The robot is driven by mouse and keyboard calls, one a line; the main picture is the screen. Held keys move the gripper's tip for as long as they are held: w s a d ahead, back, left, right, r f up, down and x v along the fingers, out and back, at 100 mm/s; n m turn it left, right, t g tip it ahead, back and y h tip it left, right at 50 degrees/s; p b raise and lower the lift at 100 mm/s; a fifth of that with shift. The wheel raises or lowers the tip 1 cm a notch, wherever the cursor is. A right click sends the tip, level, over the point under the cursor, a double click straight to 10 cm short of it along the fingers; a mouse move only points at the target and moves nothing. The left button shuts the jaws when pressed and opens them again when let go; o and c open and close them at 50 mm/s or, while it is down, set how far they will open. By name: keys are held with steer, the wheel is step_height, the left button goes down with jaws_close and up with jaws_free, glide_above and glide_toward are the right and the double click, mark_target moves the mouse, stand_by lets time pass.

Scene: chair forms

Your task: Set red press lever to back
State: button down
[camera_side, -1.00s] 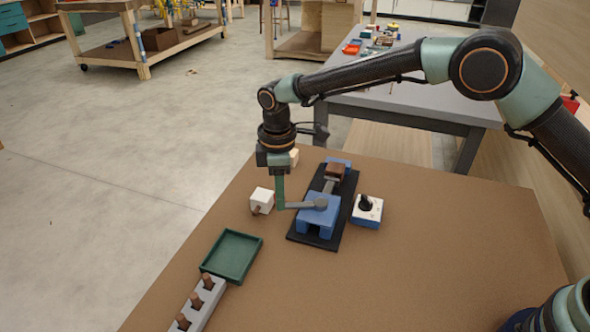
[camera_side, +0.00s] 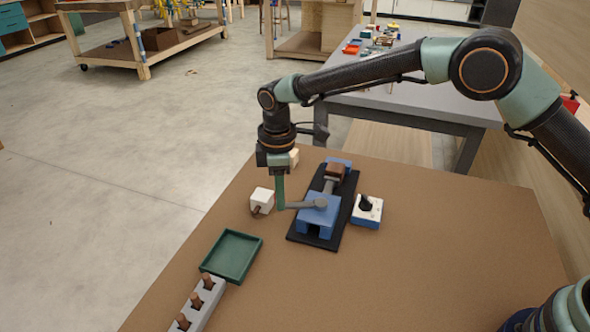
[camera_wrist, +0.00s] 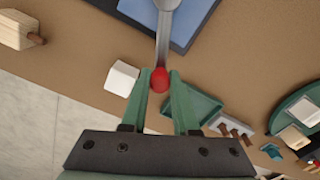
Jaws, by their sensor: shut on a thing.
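The press is a blue block (camera_side: 317,215) on a black base plate (camera_side: 318,244), with a brown block (camera_side: 336,171) behind it. A grey lever (camera_side: 302,206) extends from the top of the blue block to the left. In the wrist view the lever (camera_wrist: 164,38) ends in a red knob (camera_wrist: 160,79). My gripper (camera_side: 279,207) is at the lever's left end, pointing down. In the wrist view my gripper (camera_wrist: 160,80) has its green fingers closed on either side of the red knob. In the side view the knob is hidden by the fingers.
A white block (camera_side: 262,200) with a peg stands just left of my gripper. A white-and-blue box with a black knob (camera_side: 367,210) stands right of the press. A green tray (camera_side: 233,256) and a grey rack with brown pegs (camera_side: 207,299) lie at front left. The right tabletop is clear.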

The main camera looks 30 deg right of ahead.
steer(key=shift+r, duration=0.1)
stand_by(0.7)
steer(key=s+d+n, duration=0.2)
steer(key=s+n, duration=0.7)
steer(key=n, duration=0.4)
stand_by(0.4)
steer(key=shift+s, duration=0.15)
steer(key=c, duration=0.7)
jaws_free()
steer(key=shift+o, duration=0.2)
step_height(320, 180, up, 12)
